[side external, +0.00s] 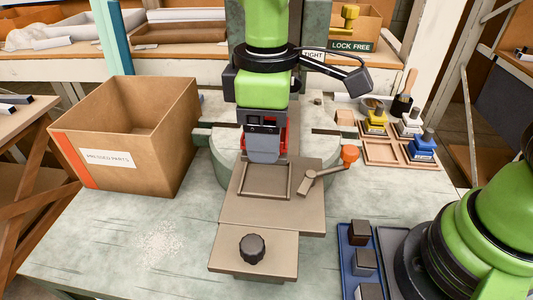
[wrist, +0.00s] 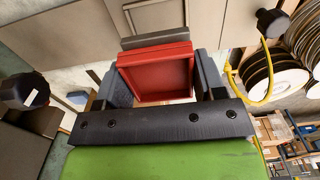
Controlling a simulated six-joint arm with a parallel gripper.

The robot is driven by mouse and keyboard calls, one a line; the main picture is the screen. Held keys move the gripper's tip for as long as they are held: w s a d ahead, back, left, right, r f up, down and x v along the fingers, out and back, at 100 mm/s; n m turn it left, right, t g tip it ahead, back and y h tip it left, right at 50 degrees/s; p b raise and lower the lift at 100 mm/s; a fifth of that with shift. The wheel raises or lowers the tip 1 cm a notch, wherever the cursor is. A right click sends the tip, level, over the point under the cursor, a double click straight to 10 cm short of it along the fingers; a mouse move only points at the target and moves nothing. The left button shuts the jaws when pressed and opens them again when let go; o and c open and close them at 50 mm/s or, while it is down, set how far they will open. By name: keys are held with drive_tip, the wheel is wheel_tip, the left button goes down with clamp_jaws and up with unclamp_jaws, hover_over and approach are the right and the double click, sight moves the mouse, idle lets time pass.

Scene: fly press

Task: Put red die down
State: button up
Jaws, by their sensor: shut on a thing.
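My gripper (side external: 265,157) hangs over the press bed (side external: 250,205), at the back of its raised square frame (side external: 264,195). It is shut on the red die (wrist: 157,72), which shows between the two fingers in the wrist view. In the side view the fingers hide most of the red die (side external: 284,136), and only red edges show. I cannot tell whether the die touches the bed. The wooden die tray (side external: 383,153) stands at the right, with an empty front-left compartment. Yellow (side external: 376,122), white (side external: 409,125) and blue (side external: 422,147) dies are in or beside its other compartments.
A cardboard box (side external: 130,140) labelled for pressed parts stands at the left. An orange-knobbed lever (side external: 349,155) is right of the frame, and a black knob (side external: 251,248) is on the front plate. A blue tray of dark blocks (side external: 360,262) lies front right.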

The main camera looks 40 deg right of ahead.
wheel_tip(320, 180, up, 4)
drive_tip(key=shift+f, duration=0.1)
drive_tip(key=s+d+r+m, duration=0.3)
drive_tip(key=s+r+m, duration=0.1)
drive_tip(key=r+m, duration=0.35)
drive_tip(key=s+d+r+m, duration=0.35)
drive_tip(key=r+m, duration=0.25)
drive_tip(key=m, duration=0.3)
drive_tip(key=n, duration=1.7)
hover_over(380, 153)
wheel_tip(380, 153, down, 25)
drive_tip(key=shift+m, duration=0.25)
wheel_tip(380, 153, down, 6)
drive_tip(key=shift+d+r, duration=0.1)
drive_tip(key=shift+r, duration=0.15)
drive_tip(key=shift+f, duration=2.35)
